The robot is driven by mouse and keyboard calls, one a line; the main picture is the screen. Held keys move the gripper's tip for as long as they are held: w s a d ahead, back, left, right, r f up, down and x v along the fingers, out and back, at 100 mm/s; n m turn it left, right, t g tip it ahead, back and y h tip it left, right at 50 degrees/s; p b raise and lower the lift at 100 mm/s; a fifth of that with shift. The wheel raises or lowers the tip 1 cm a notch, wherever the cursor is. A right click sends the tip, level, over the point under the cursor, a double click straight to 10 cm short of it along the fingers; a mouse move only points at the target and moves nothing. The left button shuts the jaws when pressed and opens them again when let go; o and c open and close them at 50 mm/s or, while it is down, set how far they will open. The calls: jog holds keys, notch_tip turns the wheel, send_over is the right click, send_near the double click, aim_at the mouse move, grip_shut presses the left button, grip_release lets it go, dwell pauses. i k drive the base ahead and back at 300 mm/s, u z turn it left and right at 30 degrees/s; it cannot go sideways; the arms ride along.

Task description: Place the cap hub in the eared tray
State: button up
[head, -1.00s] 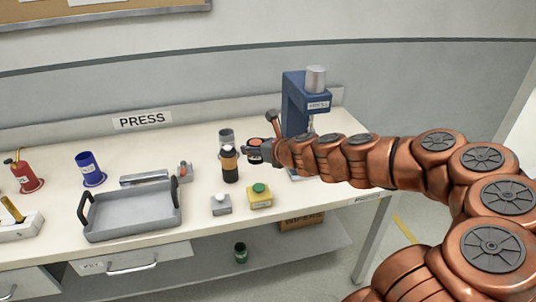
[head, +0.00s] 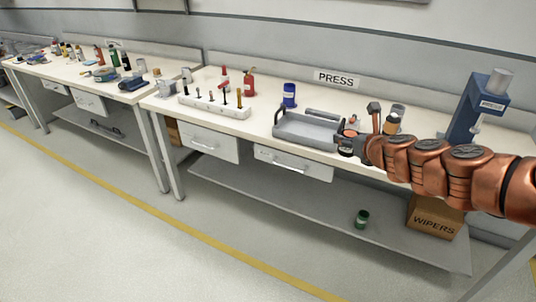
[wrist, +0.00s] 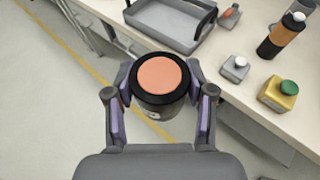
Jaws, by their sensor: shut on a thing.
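The cap hub (wrist: 160,78), a round part with an orange top and a black rim, is held between the two fingers of my gripper (wrist: 160,97). In the head view the cap hub (head: 345,152) shows small and dark at the end of my arm, in front of the bench's front edge. My gripper is shut on it. The eared tray (head: 300,141), grey with upright dark handles at its ends, sits on the bench just left of my gripper. In the wrist view the tray (wrist: 168,32) lies beyond the cap hub, apart from it.
A black bottle with an orange band (wrist: 280,38), a grey button box (wrist: 235,68) and a yellow box with a green button (wrist: 278,93) stand right of the tray. A blue cup (head: 289,95) stands behind it. The blue press (head: 478,112) is at the right.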

aim_at(304, 128)
jog(key=k, duration=0.4)
jog(key=u, duration=1.3)
jog(key=i, duration=2.4)
jog(key=z, duration=1.5)
jog(key=i, duration=0.45)
jog(key=z, duration=0.4)
